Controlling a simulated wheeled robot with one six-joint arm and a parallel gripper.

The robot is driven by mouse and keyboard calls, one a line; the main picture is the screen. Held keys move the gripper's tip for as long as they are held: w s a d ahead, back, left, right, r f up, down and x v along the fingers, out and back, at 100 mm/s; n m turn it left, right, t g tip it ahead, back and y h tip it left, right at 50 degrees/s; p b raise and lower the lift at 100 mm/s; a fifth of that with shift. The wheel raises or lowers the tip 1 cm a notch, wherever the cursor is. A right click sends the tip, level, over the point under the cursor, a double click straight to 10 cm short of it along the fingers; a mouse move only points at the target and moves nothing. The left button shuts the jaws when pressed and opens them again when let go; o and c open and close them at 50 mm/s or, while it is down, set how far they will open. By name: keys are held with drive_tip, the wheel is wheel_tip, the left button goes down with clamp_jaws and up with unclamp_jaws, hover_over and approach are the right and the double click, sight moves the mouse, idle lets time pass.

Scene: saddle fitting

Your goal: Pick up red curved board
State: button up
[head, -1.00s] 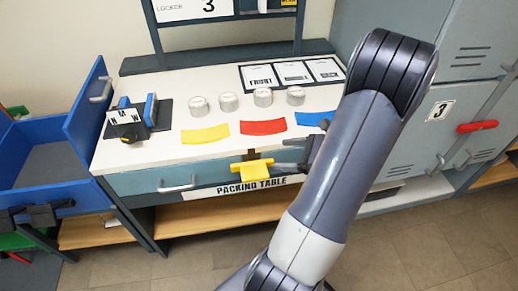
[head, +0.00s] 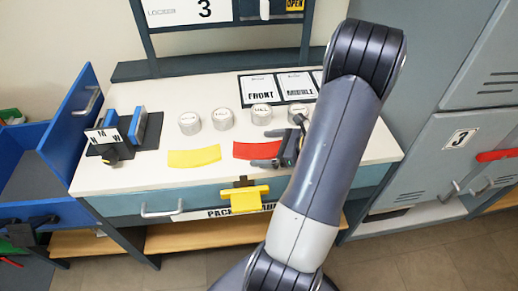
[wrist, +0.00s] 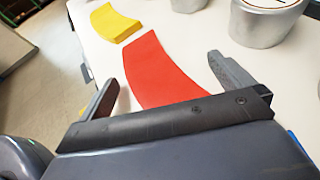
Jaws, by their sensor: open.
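The red curved board (head: 252,151) lies flat on the white table top, right of the yellow curved board (head: 194,156). In the wrist view the red board (wrist: 160,72) runs away from between the fingers, its near end hidden by my gripper's body. My gripper (head: 266,148) is open and reaches in from the right, its fingers over the right part of the red board. In the wrist view my gripper (wrist: 165,82) has one finger on each side of the board, with nothing held. I cannot tell its exact height above the board.
Several silvery round weights (head: 223,118) stand behind the boards. A dark stand with blue uprights (head: 138,127) is at the left. A yellow clamp-like piece (head: 245,197) sits at the table's front edge.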

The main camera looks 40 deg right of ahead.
drive_tip(key=shift+c, duration=0.2)
drive_tip(key=c, duration=1.1)
drive_tip(key=shift+r, duration=0.1)
